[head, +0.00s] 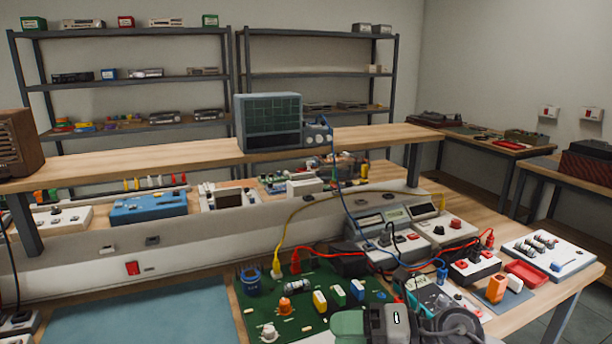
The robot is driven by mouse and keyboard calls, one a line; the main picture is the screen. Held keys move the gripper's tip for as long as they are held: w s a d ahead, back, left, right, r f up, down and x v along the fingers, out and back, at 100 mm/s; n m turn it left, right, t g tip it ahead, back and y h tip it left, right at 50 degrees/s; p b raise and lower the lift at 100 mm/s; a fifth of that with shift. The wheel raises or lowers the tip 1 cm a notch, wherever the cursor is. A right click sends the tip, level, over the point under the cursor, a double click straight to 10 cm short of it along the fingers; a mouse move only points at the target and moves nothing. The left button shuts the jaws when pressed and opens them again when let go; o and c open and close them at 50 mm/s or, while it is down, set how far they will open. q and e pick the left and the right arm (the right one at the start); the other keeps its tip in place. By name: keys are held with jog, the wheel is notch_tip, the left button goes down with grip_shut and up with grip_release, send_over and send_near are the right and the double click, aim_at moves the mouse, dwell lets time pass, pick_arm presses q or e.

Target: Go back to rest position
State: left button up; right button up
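The workbench (532,312) fills the lower part of the view. A green circuit board (310,312) with several coloured parts lies on it.
A blue mat (140,312) covers the bench's left front and is clear. Grey instruments (395,230) with red and yellow cables stand behind the board. An oscilloscope (270,122) stands on the raised shelf. Floor (590,318) shows at the lower right.

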jog(key=d+r+m+t+h, duration=0.1)
jog(key=d+r+m+t, duration=0.2)
jog(key=m+t, duration=1.25)
jog(key=s+d+f+m+g+h, duration=0.1)
jog(key=s+d+f+m+h, duration=0.1)
jog(key=d+f+m+h, duration=0.45)
jog(key=s+d+f+m+g+h, duration=0.1)
jog(key=d+f+m+h, duration=0.2)
jog(key=f+m+h, duration=0.45)
jog(key=s+d+f+m+g, duration=0.1)
jog(key=s+f+m+g, duration=0.1)
jog(key=s+f+g, duration=0.35)
jog(key=s+f+m+g, duration=0.2)
jog(key=s+g, duration=0.1)
jog(key=s, duration=0.5)
jog(key=s+d+f+m+g, duration=0.1)
jog(key=s+f+m+g, duration=0.2)
jog(key=s, duration=0.4)
notch_tip(320, 180, down, 25)
jog(key=s+n+g+p, duration=0.1)
jog(key=n+g+p, duration=0.1)
jog(key=s+d+f+g+h+p, duration=0.1)
jog(key=s+d+f+p, duration=0.1)
jog(key=s+f, duration=1.1)
jog(key=s, duration=0.2)
jog(key=shift+s+d+f+g, duration=0.15)
jog(key=shift+s+d+g, duration=0.15)
jog(key=shift+s, duration=0.1)
jog(key=shift+o, duration=0.4)
